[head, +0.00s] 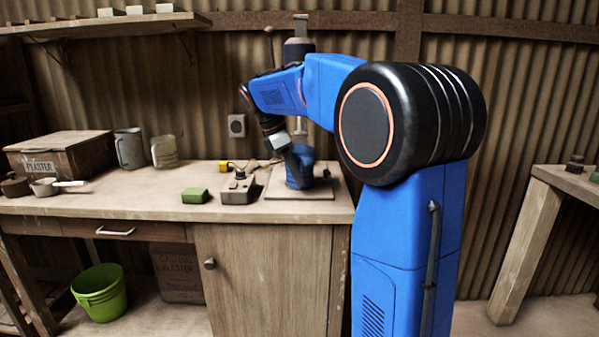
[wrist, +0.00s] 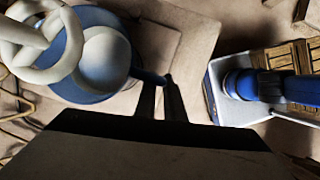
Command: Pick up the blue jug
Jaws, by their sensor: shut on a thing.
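The blue jug (head: 299,173) stands upright on the pale base board (head: 285,193) at the right end of the bench, partly hidden by my arm. In the wrist view the jug (wrist: 82,95) is at upper left, with a pale inside, and its blue handle stub reaches right to my fingers. My gripper (wrist: 162,84) is shut on the jug at this handle. In the head view my gripper (head: 299,155) comes down at the jug from above; its fingertips are hard to make out there.
Pale rings (wrist: 42,42) overlap the jug's top in the wrist view. A grey control box (head: 238,190) and a green block (head: 195,195) lie left of the board. Mugs (head: 130,149) and a plaster box (head: 60,154) stand farther left. The bench front is mostly clear.

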